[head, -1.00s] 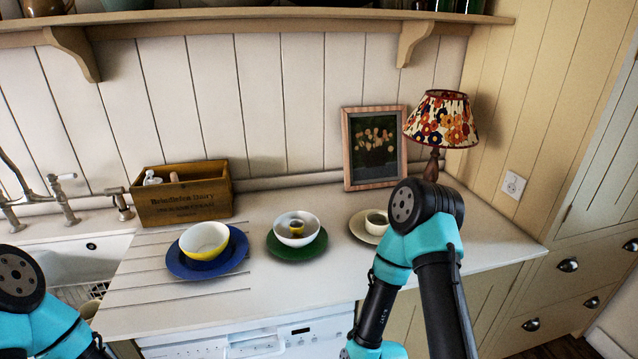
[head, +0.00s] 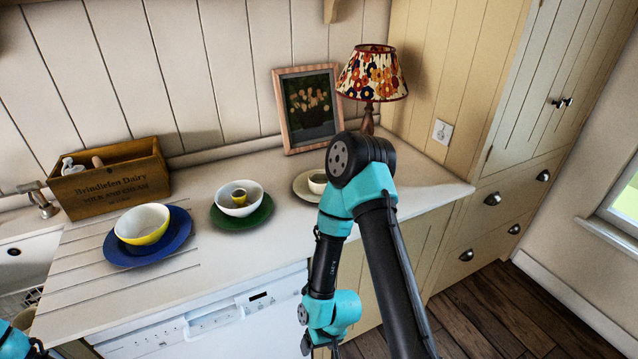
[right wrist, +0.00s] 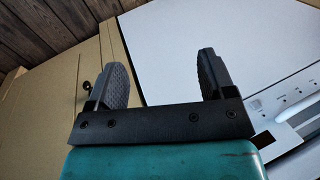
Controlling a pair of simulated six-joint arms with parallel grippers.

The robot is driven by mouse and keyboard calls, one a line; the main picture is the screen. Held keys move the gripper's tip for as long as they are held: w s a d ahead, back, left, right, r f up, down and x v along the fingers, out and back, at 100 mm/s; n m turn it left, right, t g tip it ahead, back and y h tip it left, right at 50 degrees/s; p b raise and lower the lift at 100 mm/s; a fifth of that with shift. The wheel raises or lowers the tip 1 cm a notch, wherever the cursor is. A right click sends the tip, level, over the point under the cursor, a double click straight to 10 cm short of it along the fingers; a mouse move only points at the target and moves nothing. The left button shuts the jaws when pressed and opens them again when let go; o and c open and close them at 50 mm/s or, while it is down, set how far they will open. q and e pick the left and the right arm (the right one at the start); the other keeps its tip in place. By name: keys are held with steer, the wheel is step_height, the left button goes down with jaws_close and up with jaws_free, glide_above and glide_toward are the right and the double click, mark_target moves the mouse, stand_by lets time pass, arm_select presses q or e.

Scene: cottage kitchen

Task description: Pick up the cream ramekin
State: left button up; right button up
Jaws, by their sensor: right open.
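The cream ramekin (head: 318,183) sits upright on a cream saucer (head: 303,190) at the right part of the counter in the head view. My right arm stands in front of it and hides its right side. My right gripper (right wrist: 165,82) is open and empty in the right wrist view, with its two dark fingers well apart. The ramekin does not show in that view. In the head view the right arm's wrist hangs low in front of the counter, apart from the ramekin. Only a bit of my left arm shows at the bottom left, without its gripper.
A white bowl (head: 228,209) with a small yellow cup (head: 239,195) stands on a green plate (head: 258,217). A yellow-and-white bowl (head: 142,224) stands on a blue plate (head: 180,232). A wooden box (head: 112,180), picture frame (head: 281,105) and lamp (head: 372,75) stand behind.

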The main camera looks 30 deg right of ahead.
steer(key=shift+c, duration=0.3)
steer(key=c, duration=0.6)
